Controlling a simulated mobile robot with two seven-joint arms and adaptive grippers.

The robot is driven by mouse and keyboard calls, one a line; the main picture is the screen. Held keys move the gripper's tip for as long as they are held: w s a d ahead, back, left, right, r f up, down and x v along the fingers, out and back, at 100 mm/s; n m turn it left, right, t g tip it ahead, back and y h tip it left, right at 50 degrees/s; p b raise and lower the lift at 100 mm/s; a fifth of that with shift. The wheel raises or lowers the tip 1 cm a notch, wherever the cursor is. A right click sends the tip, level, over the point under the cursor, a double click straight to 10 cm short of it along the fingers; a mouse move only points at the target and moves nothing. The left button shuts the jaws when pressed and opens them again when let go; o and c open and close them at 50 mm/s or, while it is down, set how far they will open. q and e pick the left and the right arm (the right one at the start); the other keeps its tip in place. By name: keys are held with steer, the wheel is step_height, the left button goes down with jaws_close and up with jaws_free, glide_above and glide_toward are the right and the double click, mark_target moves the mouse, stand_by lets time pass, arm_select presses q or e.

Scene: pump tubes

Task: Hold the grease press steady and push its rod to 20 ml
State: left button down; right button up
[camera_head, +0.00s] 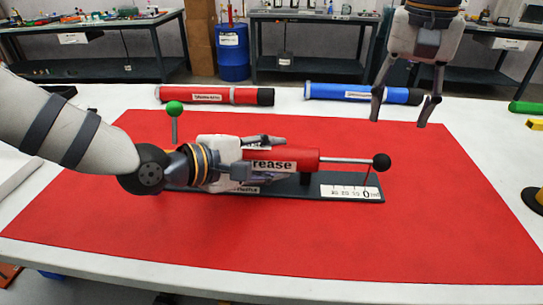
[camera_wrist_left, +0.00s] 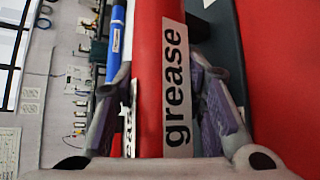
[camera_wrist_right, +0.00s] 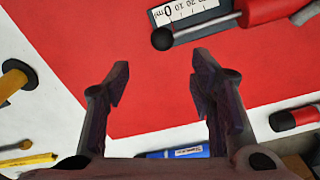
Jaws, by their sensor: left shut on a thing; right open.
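The grease press lies level, with a red barrel (camera_head: 300,158) labelled "grease", a dark base (camera_head: 308,193) and a grey rod (camera_head: 345,160) ending in a black knob (camera_head: 381,162). The rod extends to the right. A thin red pointer (camera_head: 366,177) hangs by the 0 end of the white scale (camera_head: 348,192). My left gripper (camera_head: 280,159) is shut around the barrel, with a finger on either side in the left wrist view (camera_wrist_left: 165,85). My right gripper (camera_head: 400,112) is open and empty, above and behind the knob. The right wrist view shows the knob (camera_wrist_right: 163,39) beyond its fingers.
A red tube (camera_head: 215,96) and a blue tube (camera_head: 363,94) lie at the back of the white table. A green-knobbed post (camera_head: 174,118) stands behind my left wrist. A yellow object (camera_head: 536,125) sits at the right edge. The red mat (camera_head: 440,240) is clear at front right.

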mark_target(384, 157)
steer(key=n, duration=0.4)
steer(key=shift+s+d+f+t, duration=0.15)
steer(key=shift+s+f+t, duration=0.05)
steer(key=shift+t, duration=0.1)
steer(key=n, duration=0.4)
steer(key=shift+s+d+f+t, duration=0.1)
steer(key=shift+s+f+t, duration=0.1)
steer(key=shift+t, duration=0.1)
steer(key=n, duration=0.4)
steer(key=shift+s+f+n+t, duration=0.2)
steer(key=shift+s+n+t, duration=0.1)
steer(key=shift+n, duration=0.1)
steer(key=f+n, duration=0.3)
steer(key=w+f+n, duration=0.1)
steer(key=f+n, duration=0.2)
steer(key=f, duration=0.1)
steer(key=f+n+t, duration=0.1)
steer(key=f+n, duration=0.2)
steer(key=shift+w+a+f, duration=0.2)
steer(key=shift+w+a, duration=0.05)
steer(key=shift+a, duration=0.15)
jaws_close()
